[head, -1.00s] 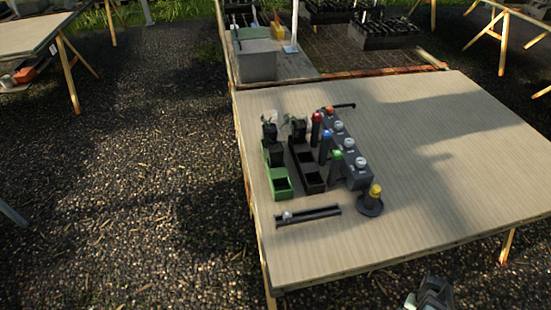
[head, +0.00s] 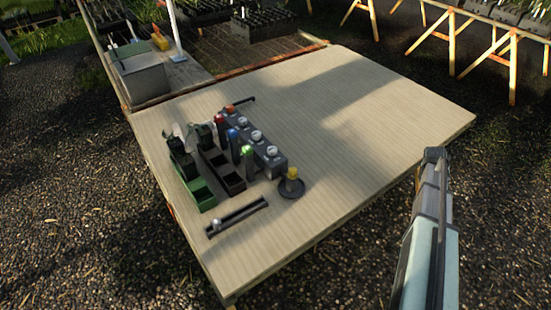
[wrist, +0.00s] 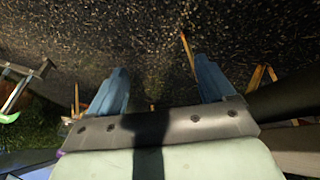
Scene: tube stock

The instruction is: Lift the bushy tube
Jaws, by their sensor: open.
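Two dark tubes with plants stand at the left of the bench in the head view. One tube (head: 184,163) stands at the back of the green tray (head: 201,195). The other tube (head: 206,136) stands at the back of the black tray (head: 231,182). Their foliage is small and partly blurred, so I cannot tell which is the bushy one. My gripper (wrist: 160,65) is open and empty in the wrist view, with gravel beyond its blue fingers. In the head view my arm rises at the lower right, apart from the tubes and beyond the bench's right edge.
Red, blue and green capped posts stand beside a grey block row (head: 253,140). A yellow-topped piece (head: 291,184) on a round base and a dark rail (head: 237,215) lie in front. The right of the bench (head: 370,120) is clear. A grey box (head: 143,80) stands behind.

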